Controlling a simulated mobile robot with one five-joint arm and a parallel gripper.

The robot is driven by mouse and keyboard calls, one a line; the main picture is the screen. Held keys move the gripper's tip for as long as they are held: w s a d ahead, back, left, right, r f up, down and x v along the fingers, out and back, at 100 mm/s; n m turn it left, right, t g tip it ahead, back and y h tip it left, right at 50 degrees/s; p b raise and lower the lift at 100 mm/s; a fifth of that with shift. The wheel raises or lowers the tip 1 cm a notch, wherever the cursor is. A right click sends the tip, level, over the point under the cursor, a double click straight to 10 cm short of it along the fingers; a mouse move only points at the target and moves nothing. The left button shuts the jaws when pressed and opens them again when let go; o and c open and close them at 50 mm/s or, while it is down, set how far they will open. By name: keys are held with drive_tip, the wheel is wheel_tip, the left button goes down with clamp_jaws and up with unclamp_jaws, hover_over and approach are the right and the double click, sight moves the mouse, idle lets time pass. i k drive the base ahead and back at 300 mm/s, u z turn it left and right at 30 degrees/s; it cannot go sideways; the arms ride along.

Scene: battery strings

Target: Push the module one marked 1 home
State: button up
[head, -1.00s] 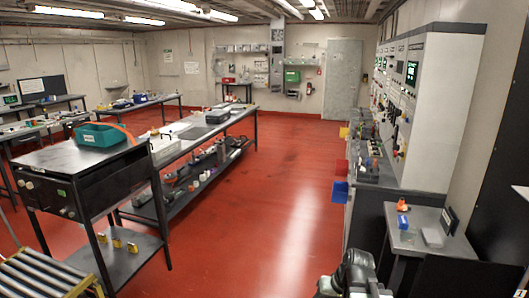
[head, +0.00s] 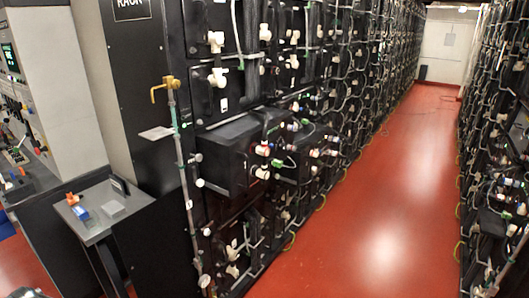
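One black battery module (head: 228,152) sticks out of the rack front on the near left, its dark top and side showing past its neighbours. White, orange and green fittings sit at its front edge. I cannot read a number 1 on it or on any other module at this size. The black rack (head: 205,103) holds several modules flush around it. My gripper is not in view; only a small dark shape shows at the bottom left corner, possibly part of my arm.
A grey side table (head: 92,228) with a blue item (head: 80,213) and an orange item (head: 72,199) stands left of the rack. A pipe with a brass valve (head: 165,88) runs up the rack's near edge. The red aisle floor (head: 345,235) is clear between two racks.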

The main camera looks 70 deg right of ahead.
sight(230, 164)
drive_tip(key=z, duration=0.55)
drive_tip(key=k, duration=1.3)
drive_tip(key=z, duration=0.5)
drive_tip(key=i, duration=0.95)
drive_tip(key=u, duration=0.1)
